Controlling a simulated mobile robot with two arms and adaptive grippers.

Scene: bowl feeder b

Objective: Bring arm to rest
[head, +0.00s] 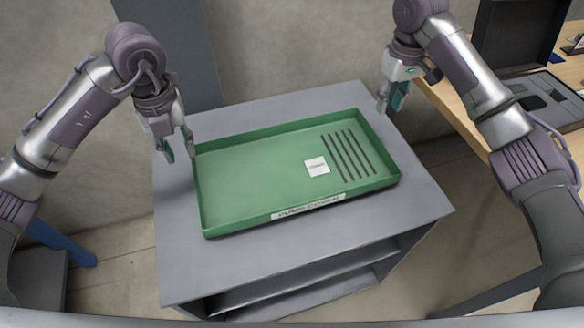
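My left gripper (179,151) hangs over the left side of the grey table, just left of the green tray's left wall. Its two fingers are apart with nothing between them, so it is open. My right gripper (391,102) hangs near the table's back right corner, behind and right of the tray. Its fingers are seen nearly from the side, and I cannot tell how far apart they are. I see no object held in it.
A green tray (250,170) lies on the grey table (190,266), with a white label (317,167) and several dark slots inside. A wooden table (452,108) with black cases (545,98) stands at the right. The table's front is clear.

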